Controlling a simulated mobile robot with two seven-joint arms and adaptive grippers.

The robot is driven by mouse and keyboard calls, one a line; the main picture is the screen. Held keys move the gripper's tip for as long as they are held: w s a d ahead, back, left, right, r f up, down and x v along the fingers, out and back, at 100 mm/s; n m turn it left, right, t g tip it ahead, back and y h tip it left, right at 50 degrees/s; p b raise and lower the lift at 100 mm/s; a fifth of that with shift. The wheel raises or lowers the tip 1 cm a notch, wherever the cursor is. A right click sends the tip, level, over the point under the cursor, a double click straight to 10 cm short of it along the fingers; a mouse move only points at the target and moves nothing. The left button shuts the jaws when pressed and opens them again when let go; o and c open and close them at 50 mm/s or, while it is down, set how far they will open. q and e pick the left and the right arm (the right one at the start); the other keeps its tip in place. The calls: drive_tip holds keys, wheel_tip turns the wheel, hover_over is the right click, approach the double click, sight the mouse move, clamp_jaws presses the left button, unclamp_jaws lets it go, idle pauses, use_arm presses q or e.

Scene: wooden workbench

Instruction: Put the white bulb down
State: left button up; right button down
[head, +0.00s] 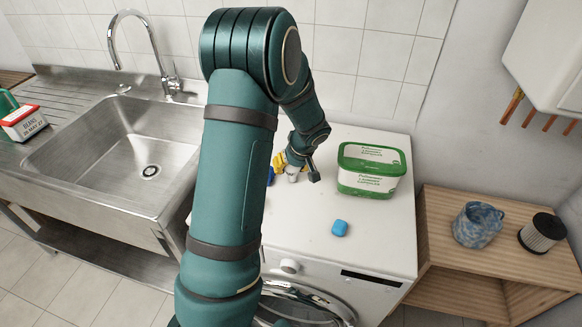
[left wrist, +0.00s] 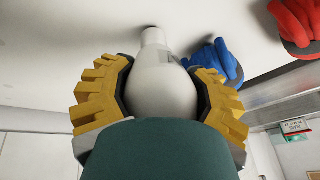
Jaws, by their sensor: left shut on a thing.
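My left gripper (head: 283,164) is over the white top of a washing machine (head: 380,240), beside its back-left part. In the left wrist view its yellow fingers (left wrist: 160,95) are shut on the white bulb (left wrist: 158,75), one on each side. The bulb's narrow end points away from the gripper towards the white top. I cannot tell whether it touches the top. In the head view a small pale part of the bulb (head: 292,178) shows below the fingers. My right gripper is in neither view.
Blue (left wrist: 216,60) and red (left wrist: 295,25) items lie near the bulb. A sink (head: 120,150) is left; a wooden shelf (head: 490,262) is right. The front-right top is clear.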

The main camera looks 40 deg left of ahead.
use_arm(q)
drive_tip(key=o, duration=1.3)
drive_tip(key=shift+o, duration=0.2)
